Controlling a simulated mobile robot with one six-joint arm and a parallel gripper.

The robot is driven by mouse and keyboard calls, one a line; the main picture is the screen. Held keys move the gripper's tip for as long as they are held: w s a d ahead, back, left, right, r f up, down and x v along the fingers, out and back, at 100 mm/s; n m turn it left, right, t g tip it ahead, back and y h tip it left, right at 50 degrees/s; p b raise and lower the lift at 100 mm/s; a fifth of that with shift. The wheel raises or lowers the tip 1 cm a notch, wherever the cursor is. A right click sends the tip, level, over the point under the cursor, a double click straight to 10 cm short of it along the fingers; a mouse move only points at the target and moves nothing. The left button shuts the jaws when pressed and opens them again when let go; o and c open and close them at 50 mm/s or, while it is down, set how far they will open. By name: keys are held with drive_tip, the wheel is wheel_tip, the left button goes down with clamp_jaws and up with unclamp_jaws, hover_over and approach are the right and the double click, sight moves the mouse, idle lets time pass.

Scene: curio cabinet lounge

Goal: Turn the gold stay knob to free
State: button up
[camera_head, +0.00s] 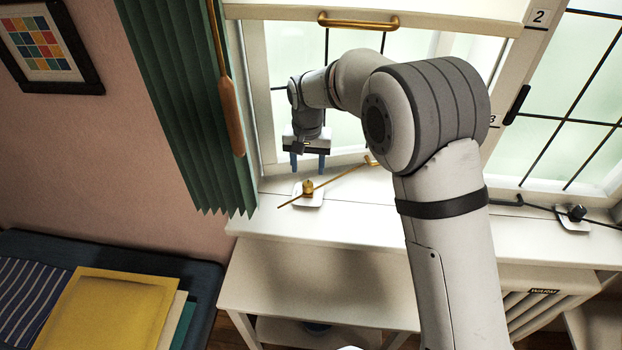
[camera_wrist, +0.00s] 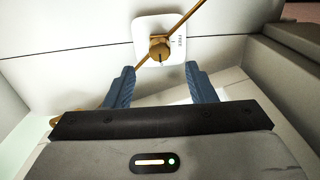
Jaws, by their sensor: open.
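The gold stay knob (camera_head: 308,187) sits on a white plate (camera_head: 312,199) on the window sill, with a thin gold stay bar (camera_head: 345,176) running past it. In the wrist view the gold knob (camera_wrist: 158,48) stands on its white plate (camera_wrist: 146,24), which carries small dark lettering to the knob's right. My gripper (camera_head: 308,166) is open and empty, just behind and above the knob in the head view. In the wrist view its two blue fingers (camera_wrist: 160,78) lie either side of the knob's line, with the knob beyond their tips, apart from them.
A green curtain (camera_head: 190,100) with a wooden pull (camera_head: 231,115) hangs left of the sill. A dark stay knob (camera_head: 577,212) sits on another plate at the right. A blind with a gold handle (camera_head: 358,20) hangs above. A white shelf unit (camera_head: 300,275) stands below the sill.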

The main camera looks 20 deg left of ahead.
sight(308, 183)
wheel_tip(308, 183, down, 6)
drive_tip(key=shift+r+p, duration=0.1)
drive_tip(key=shift+p, duration=0.25)
drive_tip(key=shift+c, duration=0.4)
